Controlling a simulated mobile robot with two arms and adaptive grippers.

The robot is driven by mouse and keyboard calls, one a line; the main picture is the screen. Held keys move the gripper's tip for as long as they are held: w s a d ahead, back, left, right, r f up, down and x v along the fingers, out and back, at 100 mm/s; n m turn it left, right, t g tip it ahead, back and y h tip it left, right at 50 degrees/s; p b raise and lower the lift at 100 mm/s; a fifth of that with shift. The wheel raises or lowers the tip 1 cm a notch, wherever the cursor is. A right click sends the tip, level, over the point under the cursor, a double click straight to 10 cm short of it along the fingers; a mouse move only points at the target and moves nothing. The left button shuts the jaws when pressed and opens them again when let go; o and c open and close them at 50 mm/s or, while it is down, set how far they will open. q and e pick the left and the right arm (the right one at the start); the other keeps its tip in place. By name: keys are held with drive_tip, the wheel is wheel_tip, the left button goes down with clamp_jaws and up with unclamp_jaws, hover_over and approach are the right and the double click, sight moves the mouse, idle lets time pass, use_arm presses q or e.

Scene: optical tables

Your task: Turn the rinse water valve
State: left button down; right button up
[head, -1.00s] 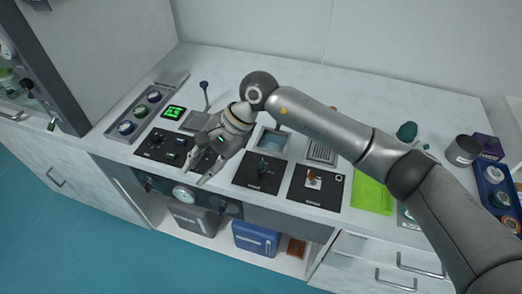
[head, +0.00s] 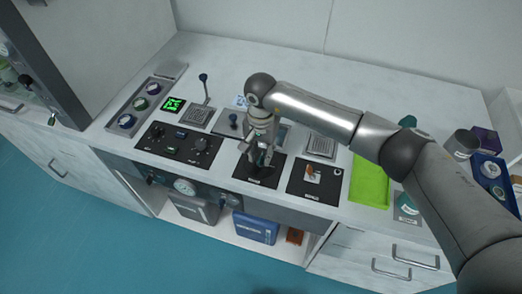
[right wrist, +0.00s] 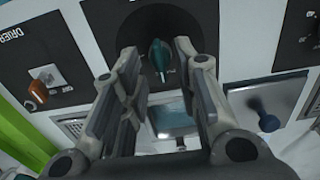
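The rinse water valve appears to be the teal handle (right wrist: 160,55) on a black panel (right wrist: 170,20), seen upright in the right wrist view. Its label is not readable there. In the head view the same panel (head: 255,181) shows under my right gripper (head: 257,160), which mostly hides the handle. In the right wrist view my right gripper (right wrist: 158,58) is open, with one finger on each side of the teal handle and a gap to both. Whether the fingertips reach around its full depth, I cannot tell. My left gripper is not in view.
Right of it in the head view is a black panel with an orange handle (head: 310,171), then a green tray (head: 369,184). A panel with knobs (head: 180,144) lies to the left. A basin (right wrist: 175,117) and a blue-knobbed lever (right wrist: 268,120) sit behind the valve.

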drive_tip(key=shift+f, duration=0.75)
clamp_jaws()
